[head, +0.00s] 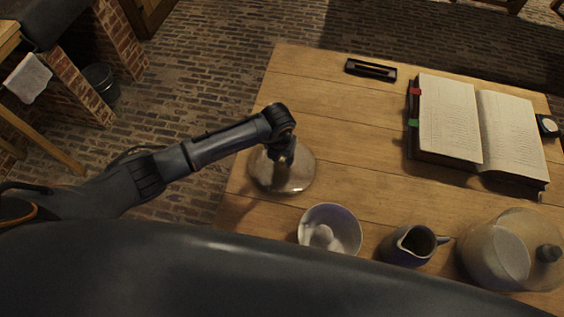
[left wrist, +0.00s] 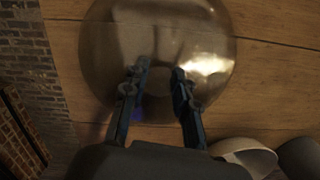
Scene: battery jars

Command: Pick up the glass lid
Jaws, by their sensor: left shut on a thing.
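The glass lid (head: 297,178) is a round, clear, brownish dome over the left edge of the wooden table. In the left wrist view the lid (left wrist: 160,25) fills the upper middle. My left gripper (head: 281,156) points down at the top of the lid. In the left wrist view its two fingers (left wrist: 160,72) are a little apart over the lid's near part. They are shut on the lid, though the gripped part is hard to make out. I cannot tell whether the lid touches the table. My right gripper is not in view.
On the wooden table (head: 330,120) stand a white bowl (head: 345,224), a dark jug (head: 393,247) and a glass vessel with a dark knob (head: 487,252) along the near side. An open book (head: 450,125) lies right, a black case (head: 371,69) at the back. The middle is clear.

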